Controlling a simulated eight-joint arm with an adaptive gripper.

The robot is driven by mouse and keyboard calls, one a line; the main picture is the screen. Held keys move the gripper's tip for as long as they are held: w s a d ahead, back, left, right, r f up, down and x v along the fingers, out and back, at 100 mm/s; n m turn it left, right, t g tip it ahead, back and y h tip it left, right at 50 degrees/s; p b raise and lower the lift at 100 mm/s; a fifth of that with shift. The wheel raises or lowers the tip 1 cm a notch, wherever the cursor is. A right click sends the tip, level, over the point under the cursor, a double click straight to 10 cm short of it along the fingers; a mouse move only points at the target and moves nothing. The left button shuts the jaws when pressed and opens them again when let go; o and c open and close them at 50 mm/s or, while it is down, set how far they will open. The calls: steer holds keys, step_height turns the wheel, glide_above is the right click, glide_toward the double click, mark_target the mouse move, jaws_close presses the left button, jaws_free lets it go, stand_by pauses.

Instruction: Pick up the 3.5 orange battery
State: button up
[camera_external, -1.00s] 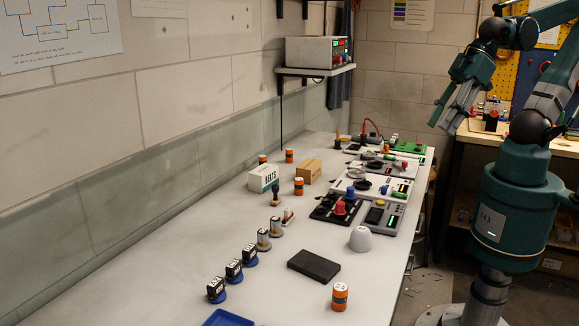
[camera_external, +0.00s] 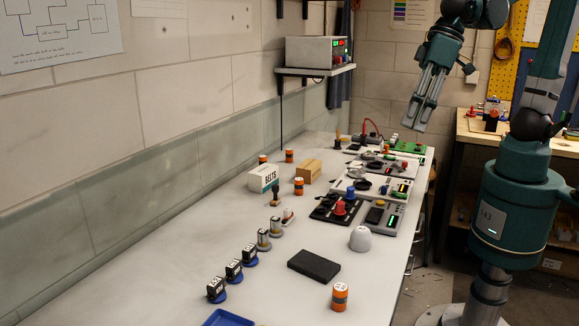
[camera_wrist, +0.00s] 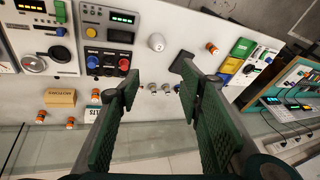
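Several orange cylinders with dark bands, battery-like, stand on the bench; no value on them is readable. One (camera_external: 340,297) stands alone at the near right and shows in the wrist view (camera_wrist: 211,48). Another (camera_external: 298,187) stands beside the brown box. Two more (camera_external: 289,156) (camera_external: 262,159) stand farther back by the wall. In the wrist view, two (camera_wrist: 40,116) (camera_wrist: 70,123) are at the left. My gripper (camera_external: 415,126) is raised above the bench's far right side, pointing down. The wrist view shows its fingers (camera_wrist: 159,86) wide apart with nothing held between them.
A black block (camera_external: 314,265), white dome (camera_external: 361,239), blue tray (camera_external: 228,318) and several black parts on blue bases (camera_external: 216,290) stand near. Capacitor-like cylinders (camera_external: 263,240), the BELTS box (camera_external: 263,178) and instrument panels (camera_external: 378,215) lie beyond.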

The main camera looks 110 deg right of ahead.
steer(key=w+a+f+m+g, duration=0.1)
steer(key=w+a+f+m, duration=0.2)
steer(key=w, duration=0.6)
steer(key=m+g+p, duration=0.3)
steer(key=m, duration=0.5)
glide_above(341, 287)
steer(key=f, duration=1.9)
steer(key=shift+d, duration=0.3)
steer(key=shift+w+a+f+m+g, duration=0.2)
steer(key=shift+a+f+m+g, duration=0.1)
steer(key=shift+f+m, duration=0.15)
steer(key=shift+f, duration=1.3)
steer(key=shift+s+f+b, duration=0.2)
steer(key=shift+f+b, duration=0.1)
steer(key=shift+f, duration=2.3)
steer(key=shift+c, duration=0.2)
